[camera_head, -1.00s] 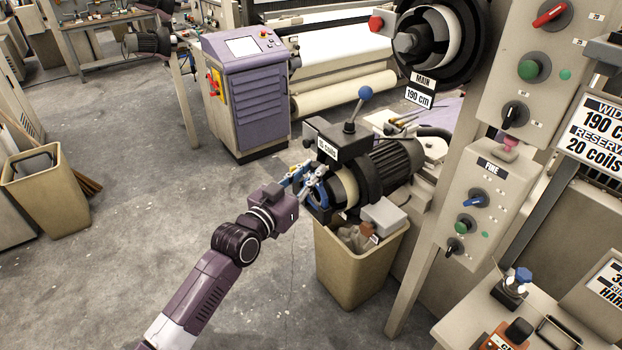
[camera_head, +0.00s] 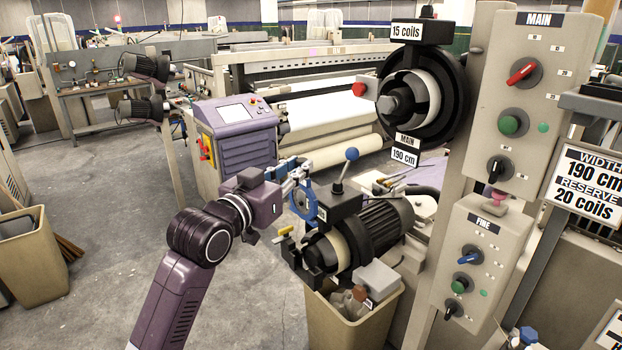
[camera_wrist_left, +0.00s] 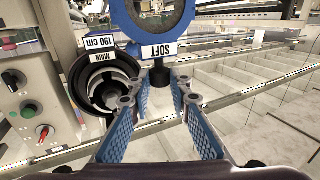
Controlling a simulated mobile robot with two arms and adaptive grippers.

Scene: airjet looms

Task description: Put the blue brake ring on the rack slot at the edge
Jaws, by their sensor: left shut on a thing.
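The blue brake ring (camera_head: 304,201) is held up in front of the lower motor unit, at the end of my left arm. My left gripper (camera_head: 297,172) is shut on the ring's black stem. In the left wrist view the ring (camera_wrist_left: 187,18) stands beyond the fingertips (camera_wrist_left: 162,82), above a label reading SOFT. The ring looks clear of the motor unit's drum, with its lower edge close to it in the head view. I cannot make out the edge rack slot for certain. My right gripper is not in view.
The lower motor unit (camera_head: 378,232) with a blue-knobbed lever stands over a tan bin (camera_head: 352,326). A purple control cabinet (camera_head: 236,146) is behind my gripper. Control panels (camera_head: 478,258) stand at right. A bench (camera_head: 95,98) is at back left; open floor lies at left.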

